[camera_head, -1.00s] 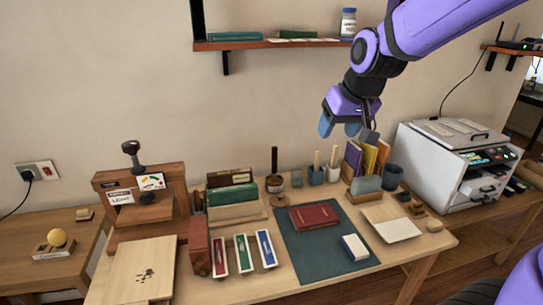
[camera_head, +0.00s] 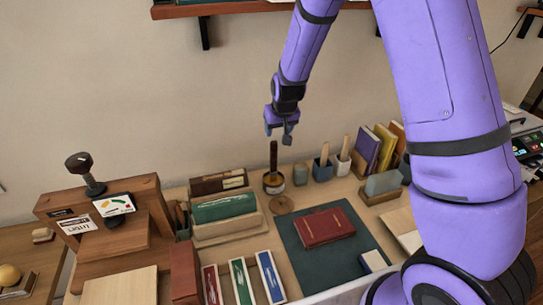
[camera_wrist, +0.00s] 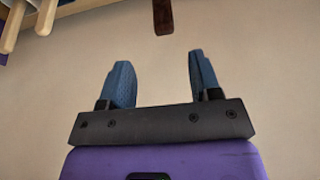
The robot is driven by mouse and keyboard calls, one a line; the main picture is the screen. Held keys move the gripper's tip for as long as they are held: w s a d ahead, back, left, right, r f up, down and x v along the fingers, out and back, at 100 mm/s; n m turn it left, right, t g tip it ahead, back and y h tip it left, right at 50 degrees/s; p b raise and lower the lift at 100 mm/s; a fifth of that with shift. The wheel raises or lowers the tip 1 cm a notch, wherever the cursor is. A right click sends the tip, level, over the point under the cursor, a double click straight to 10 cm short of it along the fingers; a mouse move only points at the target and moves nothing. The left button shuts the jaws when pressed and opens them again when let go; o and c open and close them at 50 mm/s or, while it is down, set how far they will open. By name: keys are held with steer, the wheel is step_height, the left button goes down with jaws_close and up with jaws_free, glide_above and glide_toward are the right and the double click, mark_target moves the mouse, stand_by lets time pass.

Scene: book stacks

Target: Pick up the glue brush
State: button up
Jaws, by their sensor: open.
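The glue brush (camera_head: 273,156) stands upright with its dark brown handle up in a small pot (camera_head: 268,187) at the back of the table. Its bristle end is hidden in the pot. In the wrist view the dark handle (camera_wrist: 163,15) shows at the top edge, cut off by the frame. My gripper (camera_head: 279,133) hangs just above and slightly right of the handle top in the head view. In the wrist view its two blue fingers (camera_wrist: 160,62) are apart with nothing between them. The handle lies beyond the fingertips, roughly in line with the gap.
A round wooden lid (camera_head: 282,205) lies in front of the pot. A grey-green jar (camera_head: 300,174) and cups with wooden sticks (camera_head: 322,168) stand to the right. A red book (camera_head: 323,228) lies on the dark mat (camera_head: 345,262).

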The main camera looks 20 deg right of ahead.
mark_target(273, 147)
steer(key=x, duration=0.5)
steer(key=shift+s, duration=0.1)
steer(key=shift+s+a+x, duration=0.1)
steer(key=shift+a+x, duration=0.05)
steer(key=shift+x, duration=1.25)
steer(key=shift+s+a+x, duration=0.1)
steer(key=shift+a+x, duration=0.05)
steer(key=shift+x, duration=1.25)
steer(key=shift+c, duration=0.4)
jaws_close()
